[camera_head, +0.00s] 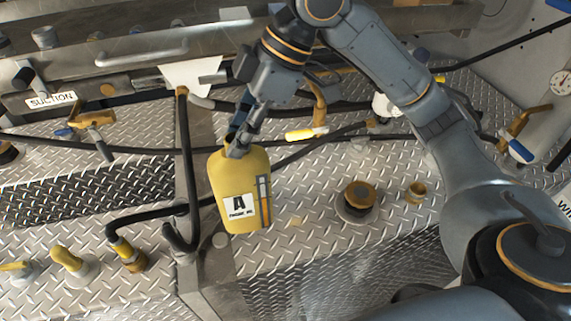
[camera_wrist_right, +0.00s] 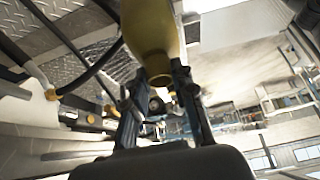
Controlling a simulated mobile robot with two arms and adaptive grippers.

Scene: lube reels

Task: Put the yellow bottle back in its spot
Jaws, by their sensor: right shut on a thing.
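The yellow bottle (camera_head: 228,180) carries a white label with a black letter A and a grey strip on its side. It hangs near the middle of the head view. My right gripper (camera_head: 238,142) is shut on the bottle at its top end. In the right wrist view the bottle (camera_wrist_right: 152,25) sits between the two fingers of my right gripper (camera_wrist_right: 160,82), which close on its narrow neck. I cannot tell the bottle's exact height above the metal deck. My left gripper is not in view. The bottle's spot cannot be made out.
A black hose (camera_head: 187,150) runs down just left of the bottle. A brass-capped fitting (camera_head: 360,195) stands to its right.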

